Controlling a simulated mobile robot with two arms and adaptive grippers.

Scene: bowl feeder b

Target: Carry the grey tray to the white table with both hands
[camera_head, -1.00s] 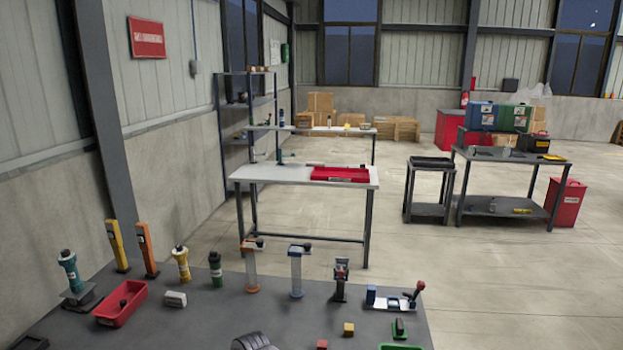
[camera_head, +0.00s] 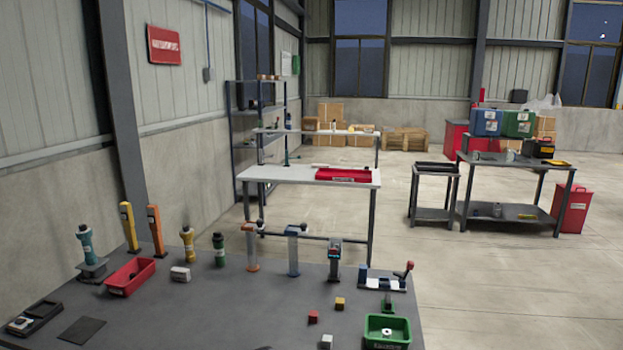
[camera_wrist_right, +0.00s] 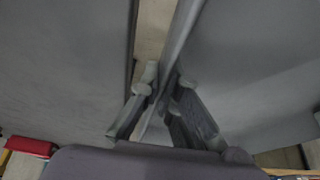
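The white table (camera_head: 270,174) stands beyond the near bench in the head view, with a red tray (camera_head: 343,175) on its top. In the right wrist view, my right gripper (camera_wrist_right: 165,78) has its fingers close together on either side of a thin grey rim, which appears to be the wall of the grey tray (camera_wrist_right: 250,70). The tray's broad grey surface spreads to the right of the fingers. The rest of the tray is out of sight. My left gripper is not in view, and the head view shows neither gripper.
A dark grey bench (camera_head: 230,300) fills the foreground, holding a red bin (camera_head: 130,277), a green bin (camera_head: 387,332) and several upright tools. A small cart (camera_head: 436,170) and a dark table (camera_head: 515,162) stand at right. Open floor (camera_head: 430,270) lies right of the bench.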

